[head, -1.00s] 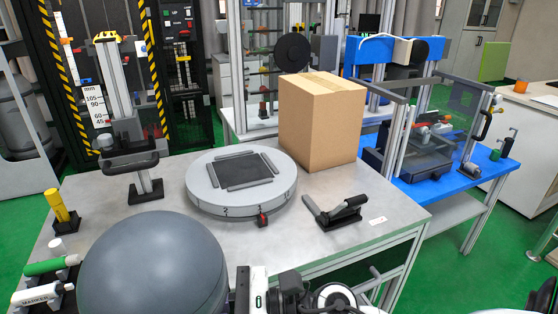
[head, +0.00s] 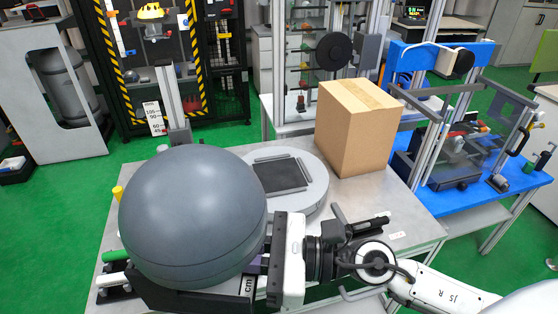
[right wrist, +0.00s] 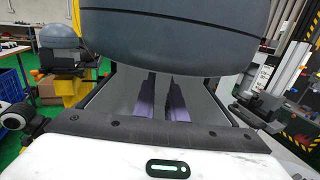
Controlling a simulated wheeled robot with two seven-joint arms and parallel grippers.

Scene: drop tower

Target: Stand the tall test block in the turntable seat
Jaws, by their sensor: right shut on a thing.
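The turntable (head: 312,200) is a round light-grey disc on the table; its dark square seat (head: 280,175), framed by grey bars, looks empty. A large smooth grey ball (head: 193,213) is at my right gripper (head: 262,265), in front of and partly over the turntable in the head view. In the right wrist view the rounded grey body (right wrist: 175,35) fills the top, beyond the purple finger pads (right wrist: 163,98), which are close together. The exact grip point is hidden. I cannot surely identify a separate tall test block. My left gripper is not in view.
A cardboard box (head: 355,130) stands right behind the turntable. A height gauge post (head: 173,112) rises behind the ball. A blue bench (head: 455,185) stands right. Bare tabletop shows right of the turntable.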

